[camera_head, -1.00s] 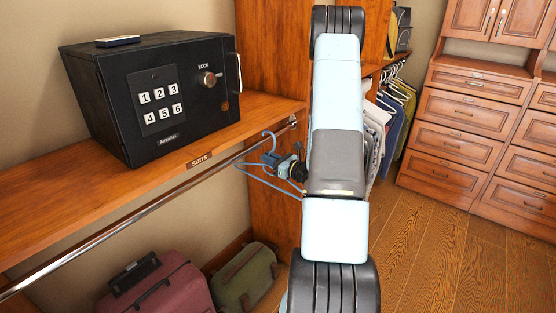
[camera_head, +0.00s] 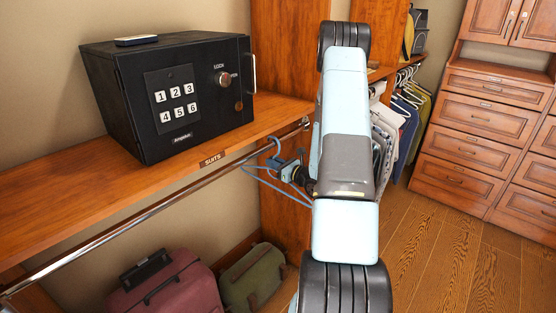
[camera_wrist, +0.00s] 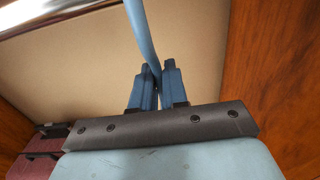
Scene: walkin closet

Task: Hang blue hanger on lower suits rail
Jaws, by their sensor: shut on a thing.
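The blue hanger (camera_head: 262,172) is in my gripper at the right end of the suits rail, its hook up and its body slanting down toward my arm. My gripper (camera_head: 298,168) is shut on it; in the wrist view the fingers (camera_wrist: 156,82) pinch a blue bar of the hanger (camera_wrist: 141,35). The lower suits rail (camera_head: 150,213) is a chrome rod under the shelf labelled SUITS. The hook shows close to the rail in the head view; I cannot tell whether it is over the rail or only in front of it. My arm hides part of the hanger.
A black safe (camera_head: 180,95) stands on the wooden shelf (camera_head: 95,185) above the rail. A red suitcase (camera_head: 165,285) and a green bag (camera_head: 252,278) lie below. A wooden partition (camera_head: 283,215) closes the rail's right end. Clothes hang (camera_head: 405,115) beyond my arm.

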